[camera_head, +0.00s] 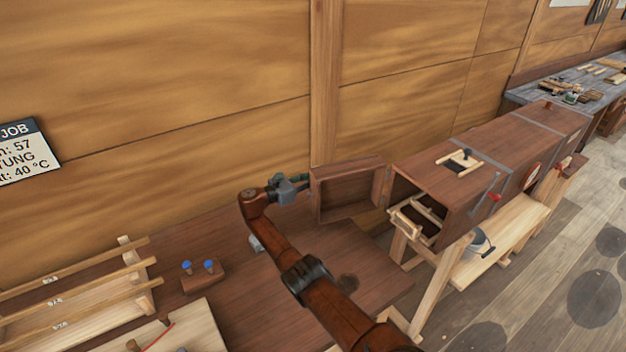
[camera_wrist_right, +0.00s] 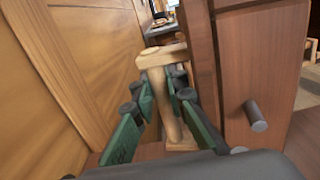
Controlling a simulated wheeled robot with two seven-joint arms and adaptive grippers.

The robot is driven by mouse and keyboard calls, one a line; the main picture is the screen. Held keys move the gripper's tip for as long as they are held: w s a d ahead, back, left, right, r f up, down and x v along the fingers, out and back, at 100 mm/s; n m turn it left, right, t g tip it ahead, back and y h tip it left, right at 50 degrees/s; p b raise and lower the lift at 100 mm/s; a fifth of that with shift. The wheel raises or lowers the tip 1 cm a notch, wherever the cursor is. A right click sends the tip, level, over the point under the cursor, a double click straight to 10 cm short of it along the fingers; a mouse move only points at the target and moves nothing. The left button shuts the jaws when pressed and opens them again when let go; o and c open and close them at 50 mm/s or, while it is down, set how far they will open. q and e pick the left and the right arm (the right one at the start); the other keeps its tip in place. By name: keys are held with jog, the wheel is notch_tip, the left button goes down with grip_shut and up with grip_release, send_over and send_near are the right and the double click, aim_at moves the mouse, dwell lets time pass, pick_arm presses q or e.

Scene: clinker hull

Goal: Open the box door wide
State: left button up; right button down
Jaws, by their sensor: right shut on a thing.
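The box (camera_head: 490,165) is a long, dark brown wooden chest on a light wooden trestle, right of centre in the head view. Its near end is open. The door (camera_head: 350,190) stands swung out to the left of that opening, its recessed inner face towards the head camera. My right gripper (camera_head: 303,184) is at the door's far left edge. In the right wrist view its green fingers (camera_wrist_right: 164,108) are shut on a pale wooden handle (camera_wrist_right: 168,95) beside the brown door (camera_wrist_right: 236,70). The handle is hidden in the head view. My left gripper is not in view.
A pale rack (camera_head: 418,215) sits at the box opening. The wooden wall (camera_head: 230,130) runs behind the door and my gripper. A brown bench (camera_head: 225,245) lies below, with a block with blue knobs (camera_head: 204,280). A bucket (camera_head: 480,243) is under the box.

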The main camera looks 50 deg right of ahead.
jog(key=shift+w+d+r, duration=0.25)
jog(key=shift+r, duration=0.1)
jog(key=c, duration=2.4)
grip_release()
jog(key=shift+o, duration=1.1)
jog(key=shift+w, duration=0.1)
jog(key=shift+f, duration=0.1)
